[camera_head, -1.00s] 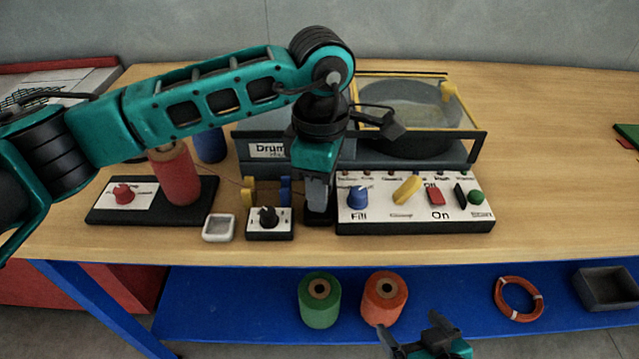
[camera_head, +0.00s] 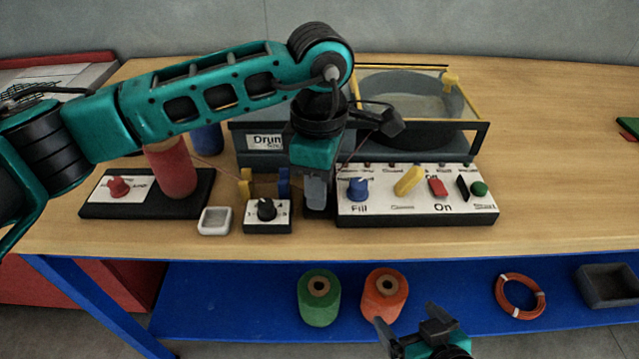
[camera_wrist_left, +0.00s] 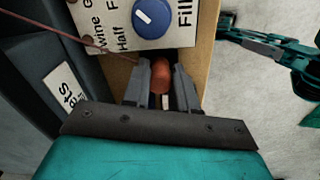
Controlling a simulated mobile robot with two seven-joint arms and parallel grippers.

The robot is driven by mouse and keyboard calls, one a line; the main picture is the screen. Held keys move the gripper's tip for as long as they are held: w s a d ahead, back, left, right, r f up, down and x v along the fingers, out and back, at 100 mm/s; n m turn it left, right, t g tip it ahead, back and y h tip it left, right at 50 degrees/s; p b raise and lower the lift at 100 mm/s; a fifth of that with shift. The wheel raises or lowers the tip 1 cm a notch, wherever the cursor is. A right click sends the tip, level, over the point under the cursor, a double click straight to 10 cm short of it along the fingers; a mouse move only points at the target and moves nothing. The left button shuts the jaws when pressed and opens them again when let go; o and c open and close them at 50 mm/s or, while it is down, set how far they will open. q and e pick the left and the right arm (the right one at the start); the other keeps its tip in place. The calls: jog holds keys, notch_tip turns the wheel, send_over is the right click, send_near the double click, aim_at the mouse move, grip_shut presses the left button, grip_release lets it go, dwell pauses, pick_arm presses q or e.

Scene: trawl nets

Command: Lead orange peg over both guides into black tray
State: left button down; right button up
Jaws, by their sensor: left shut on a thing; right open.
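My left gripper (camera_head: 316,200) points down between the dial box and the control panel. In the left wrist view it is shut on the orange peg (camera_wrist_left: 161,77), held between its fingertips. A thin reddish twine (camera_wrist_left: 55,33) runs toward the peg there. The yellow guide (camera_head: 245,183) and blue guide (camera_head: 284,183) stand left of the gripper, behind the dial box. The twine leaves the red spool (camera_head: 171,170) toward the guides; its seating on them is unclear. The black tray is mostly hidden around the gripper. My right gripper (camera_head: 412,335) is open and empty, below the table's front edge.
The control panel (camera_head: 420,208) stands close right of the left gripper, the dial box (camera_head: 267,226) close left. A small white dish (camera_head: 215,221) is beside the box. The drum unit (camera_head: 415,110) stands behind. Green (camera_head: 319,299) and orange (camera_head: 385,294) spools sit on the lower shelf.

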jog(key=shift+f, duration=0.2)
pick_arm(q)
jog(key=shift+f, duration=0.2)
pick_arm(e)
jog(key=shift+f, duration=0.1)
dwell(0.4)
pick_arm(q)
jog(key=c, duration=0.8)
grip_release()
jog(key=shift+c, duration=0.2)
jog(key=shift+o, duration=0.2)
pick_arm(e)
jog(key=shift+s+d, duration=0.1)
jog(key=shift+f, duration=0.1)
pick_arm(q)
jog(key=shift+r, duration=0.3)
notch_tip(320, 180, up, 12)
jog(key=shift+r, duration=0.15)
pick_arm(e)
jog(key=shift+s+r, duration=0.15)
jog(key=shift+r, duration=0.15)
